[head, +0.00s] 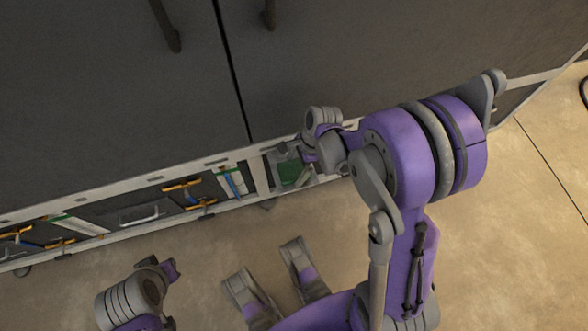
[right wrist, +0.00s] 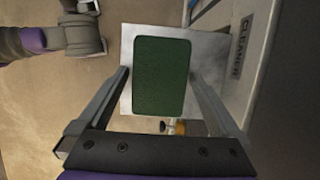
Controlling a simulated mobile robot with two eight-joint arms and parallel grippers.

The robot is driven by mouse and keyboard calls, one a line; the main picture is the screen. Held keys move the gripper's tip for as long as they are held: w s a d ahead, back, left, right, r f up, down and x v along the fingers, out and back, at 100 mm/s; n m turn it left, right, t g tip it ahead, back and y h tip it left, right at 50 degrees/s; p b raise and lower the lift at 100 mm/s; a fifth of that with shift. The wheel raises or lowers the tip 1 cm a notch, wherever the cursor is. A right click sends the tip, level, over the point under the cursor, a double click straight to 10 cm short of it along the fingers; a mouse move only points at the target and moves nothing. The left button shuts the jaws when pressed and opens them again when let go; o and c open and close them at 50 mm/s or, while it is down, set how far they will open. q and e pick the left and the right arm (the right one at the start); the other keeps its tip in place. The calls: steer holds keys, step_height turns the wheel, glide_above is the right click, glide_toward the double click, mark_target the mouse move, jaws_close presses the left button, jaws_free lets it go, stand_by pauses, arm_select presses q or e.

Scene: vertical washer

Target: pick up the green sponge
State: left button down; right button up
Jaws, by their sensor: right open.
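The green sponge (head: 290,171) sits in the low open shelf along the bottom of the dark cabinet in the head view. In the right wrist view the sponge (right wrist: 162,76) is a dark green rounded rectangle on a light grey metal surface. My right gripper (right wrist: 159,82) is open, with one finger on each side of the sponge and a gap on both sides. Whether the fingers are level with the sponge or above it I cannot tell. In the head view my right arm partly covers that spot. Part of my left arm shows at lower left, without clear jaws.
The cabinet (head: 110,110) has dark doors with handles. Its low shelf (head: 259,176) holds tools with orange and blue parts to the left of the sponge. A panel labelled CLEANER (right wrist: 240,45) stands close to the right finger in the wrist view. The floor (head: 510,230) is clear at right.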

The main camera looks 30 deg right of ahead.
mark_target(296, 168)
steer(key=c, duration=1.2)
steer(key=shift+o, duration=0.2)
steer(key=shift+r, duration=0.25)
step_height(296, 168, up, 10)
steer(key=p, duration=0.3)
steer(key=shift+p, duration=0.3)
